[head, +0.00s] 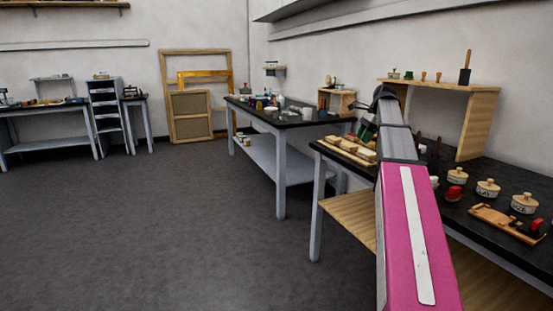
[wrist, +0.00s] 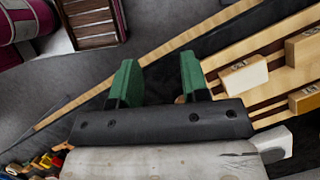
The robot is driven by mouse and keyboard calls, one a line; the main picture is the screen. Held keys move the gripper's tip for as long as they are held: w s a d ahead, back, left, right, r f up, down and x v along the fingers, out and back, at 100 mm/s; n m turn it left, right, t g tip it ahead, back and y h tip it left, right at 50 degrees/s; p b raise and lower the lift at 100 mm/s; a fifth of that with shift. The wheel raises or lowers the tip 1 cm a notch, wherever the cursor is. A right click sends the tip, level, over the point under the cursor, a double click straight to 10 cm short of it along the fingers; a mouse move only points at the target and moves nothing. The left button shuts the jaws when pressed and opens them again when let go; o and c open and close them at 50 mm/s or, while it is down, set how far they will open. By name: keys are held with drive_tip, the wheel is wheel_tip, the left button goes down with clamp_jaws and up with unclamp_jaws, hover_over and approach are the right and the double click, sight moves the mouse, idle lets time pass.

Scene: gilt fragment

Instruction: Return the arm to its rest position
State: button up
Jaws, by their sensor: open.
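My gripper (wrist: 158,82) shows in the wrist view with its two green fingers spread apart and nothing between them. It is above the front edge of the black-topped workbench (wrist: 160,68), beside a wooden tray (wrist: 237,105) holding pale blocks. In the head view, my pink and grey arm reaches forward over the right workbench (head: 482,170), and my gripper (head: 366,128) is partly hidden behind the arm's dark wrist. The tray (head: 345,153) with its blocks lies just below and left of the gripper.
Labelled round pots (head: 488,188), a red-topped item (head: 455,193) and a wooden board (head: 500,222) stand right of my arm. A wooden shelf (head: 480,118) rises behind. Another cluttered table (head: 290,119) stands farther back. The floor (head: 150,215) on the left is clear.

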drive_tip(key=s+a+f+n+h, duration=0.1)
drive_tip(key=s+a+f+n, duration=0.35)
drive_tip(key=f, duration=0.75)
drive_tip(key=s+a+f+n+h, duration=0.1)
drive_tip(key=s+a+f+n, duration=0.4)
drive_tip(key=f, duration=0.7)
drive_tip(key=s+a+f+n+h, duration=0.1)
drive_tip(key=s+a+f+n, duration=0.15)
drive_tip(key=s+f, duration=0.65)
drive_tip(key=s+a+f+n, duration=0.2)
drive_tip(key=s+f, duration=0.1)
drive_tip(key=f, duration=0.3)
drive_tip(key=s+a+f+n+h, duration=0.1)
drive_tip(key=s+a+f+n, duration=0.1)
drive_tip(key=f, duration=0.4)
drive_tip(key=shift+s+n, duration=0.8)
drive_tip(key=shift+s, duration=0.1)
drive_tip(key=shift+f, duration=0.1)
